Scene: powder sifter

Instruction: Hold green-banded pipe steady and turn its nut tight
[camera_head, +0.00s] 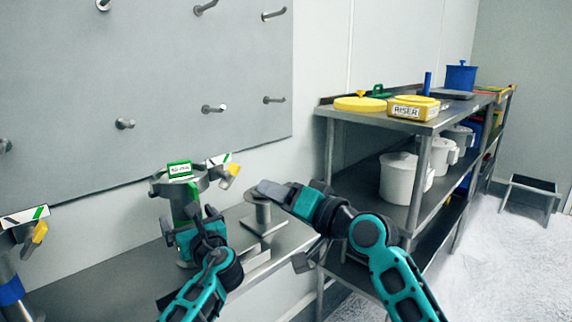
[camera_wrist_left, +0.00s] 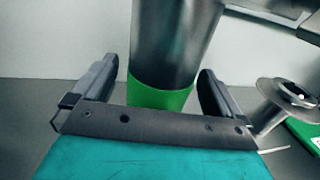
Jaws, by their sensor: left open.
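The green-banded pipe (camera_head: 192,211) stands upright on the bench, with a grey collar (camera_head: 201,186) and a green label (camera_head: 180,170) at its top. In the left wrist view its grey body and green band (camera_wrist_left: 160,96) stand between the two fingers. My left gripper (camera_head: 196,214) is open, its fingers on either side of the pipe; I cannot tell whether they touch it. A yellow-tipped handle (camera_head: 234,169) is at the collar's right; I cannot make out which part is the nut. My right gripper (camera_head: 275,191) is right of the pipe, above a small metal spool-shaped stand; its jaw opening is unclear.
The spool-shaped stand (camera_head: 262,214) is on the bench (camera_head: 110,262). At the left edge is another pipe with a blue band (camera_head: 11,291) and yellow handle. A metal shelf (camera_head: 430,126) with white pots and yellow lids stands at right. A pegged grey panel (camera_head: 150,70) hangs behind.

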